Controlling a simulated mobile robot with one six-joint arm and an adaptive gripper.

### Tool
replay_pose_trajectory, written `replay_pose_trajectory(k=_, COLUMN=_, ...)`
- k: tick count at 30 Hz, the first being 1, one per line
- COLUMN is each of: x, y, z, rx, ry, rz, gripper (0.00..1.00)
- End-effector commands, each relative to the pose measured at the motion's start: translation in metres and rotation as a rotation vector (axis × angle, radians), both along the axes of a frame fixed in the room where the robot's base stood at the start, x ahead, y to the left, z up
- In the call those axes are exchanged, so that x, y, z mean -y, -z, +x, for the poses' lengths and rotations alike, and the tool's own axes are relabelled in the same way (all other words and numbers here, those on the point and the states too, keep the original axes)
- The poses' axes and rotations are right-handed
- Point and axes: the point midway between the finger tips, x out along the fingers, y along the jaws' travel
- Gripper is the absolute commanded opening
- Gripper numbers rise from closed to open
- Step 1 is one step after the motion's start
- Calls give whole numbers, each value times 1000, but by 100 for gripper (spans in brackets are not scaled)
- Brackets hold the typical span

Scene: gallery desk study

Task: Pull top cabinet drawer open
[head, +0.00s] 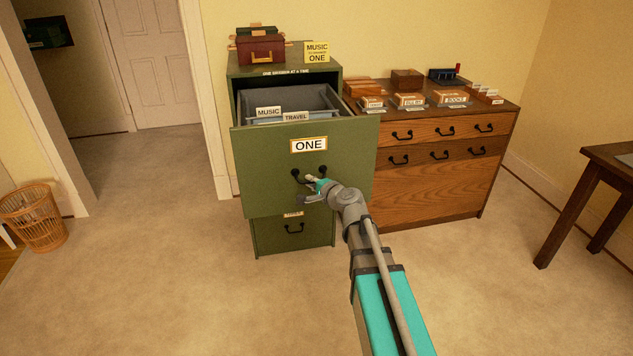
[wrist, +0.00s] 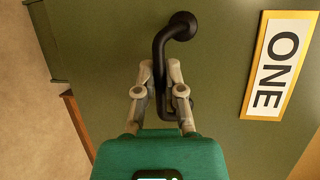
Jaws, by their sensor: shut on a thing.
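The green filing cabinet (head: 236,85) stands against the wall in the head view. Its top drawer (head: 260,165), labelled "ONE", is pulled out, and folders tabbed "MUSIC" and "TRAVEL" show inside. The black drawer handle (head: 296,177) is on the drawer front below the label. My gripper (head: 313,184) is at this handle. In the wrist view my gripper (wrist: 163,88) has its fingers on both sides of the black handle (wrist: 161,50) and is shut on it. The "ONE" label (wrist: 278,66) shows to the right there.
A lower drawer (head: 293,233) is shut. A wooden chest (head: 440,180) with card boxes stands to the right of the cabinet. Boxes (head: 260,48) sit on the cabinet top. A wicker basket (head: 35,217) is at the left and a table (head: 590,180) at the right. Carpet in front is clear.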

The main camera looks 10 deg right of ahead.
Motion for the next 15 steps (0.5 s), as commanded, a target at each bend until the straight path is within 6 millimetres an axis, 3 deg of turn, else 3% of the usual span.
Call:
replay_pose_trajectory(k=6, x=3, y=2, z=-6, rx=-4, ry=-5, rz=-4, gripper=0)
replay_pose_trajectory(k=7, x=3, y=2, z=-6, rx=-4, ry=-4, rz=-4, gripper=16)
replay_pose_trajectory(k=12, x=7, y=2, z=-5, rx=-3, ry=3, rz=-4, gripper=48)
replay_pose_trajectory(k=15, x=8, y=1, z=-4, rx=-3, ry=5, rz=-4, gripper=48)
